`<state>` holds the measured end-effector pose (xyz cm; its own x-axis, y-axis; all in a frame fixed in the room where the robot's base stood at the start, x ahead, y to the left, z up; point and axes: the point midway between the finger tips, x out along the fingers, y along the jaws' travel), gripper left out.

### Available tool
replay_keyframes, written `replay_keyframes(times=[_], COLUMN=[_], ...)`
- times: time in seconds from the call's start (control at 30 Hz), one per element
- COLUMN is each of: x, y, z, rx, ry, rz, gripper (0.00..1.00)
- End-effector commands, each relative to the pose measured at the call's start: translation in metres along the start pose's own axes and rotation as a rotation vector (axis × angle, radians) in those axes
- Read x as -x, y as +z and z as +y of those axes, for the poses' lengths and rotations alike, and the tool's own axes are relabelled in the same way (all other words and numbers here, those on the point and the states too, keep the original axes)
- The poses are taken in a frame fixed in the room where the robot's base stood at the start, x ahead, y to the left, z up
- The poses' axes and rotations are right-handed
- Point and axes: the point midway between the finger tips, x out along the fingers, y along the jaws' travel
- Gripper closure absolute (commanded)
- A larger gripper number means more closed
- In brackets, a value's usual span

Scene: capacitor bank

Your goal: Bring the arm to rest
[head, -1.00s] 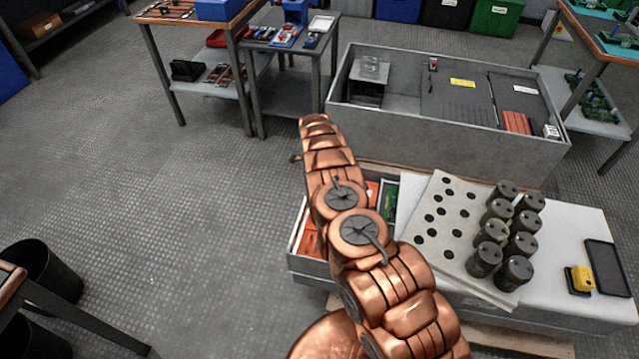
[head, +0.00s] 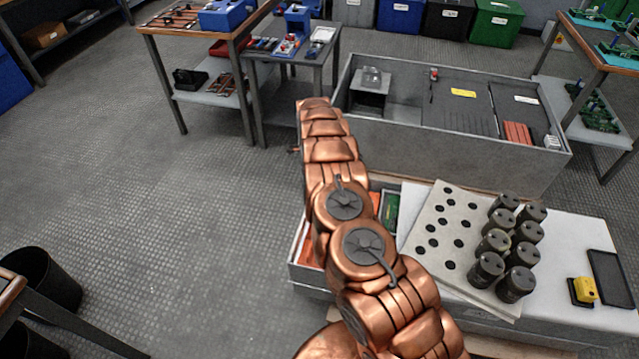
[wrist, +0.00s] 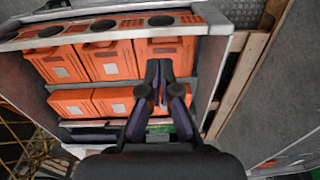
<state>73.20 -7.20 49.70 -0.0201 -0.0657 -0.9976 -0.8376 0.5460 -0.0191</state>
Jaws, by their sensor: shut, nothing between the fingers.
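My gripper (wrist: 160,98) shows in the wrist view with its two dark fingers together and nothing between them. It is in front of a grey bin (wrist: 215,75) that holds several orange boxes (wrist: 107,62) with pale labels. I cannot tell whether the fingertips touch the box behind them. In the head view my copper-coloured arm reaches up the middle of the picture, over the left part of the bench. The gripper itself cannot be made out there.
A perforated board (head: 420,240) with several dark capacitors (head: 494,242) lies on the white bench (head: 555,235). A yellow device (head: 585,290) and a black tray (head: 612,278) lie right of it. A large grey cabinet (head: 450,155) stands behind. Floor at left is open.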

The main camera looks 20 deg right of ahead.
Motion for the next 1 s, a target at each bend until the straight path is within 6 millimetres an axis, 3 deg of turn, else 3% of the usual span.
replay_keyframes(times=[0.23, 0.7, 1.0], x=[0.023, 0.026, 0.069], y=[0.001, 0.000, 0.014], z=[-0.001, -0.001, 0.025], rx=[0.000, 0.000, 0.162], ry=[-0.004, -0.002, 0.040], rz=[-0.002, -0.001, -0.052], gripper=[1.00, 1.00, 1.00])
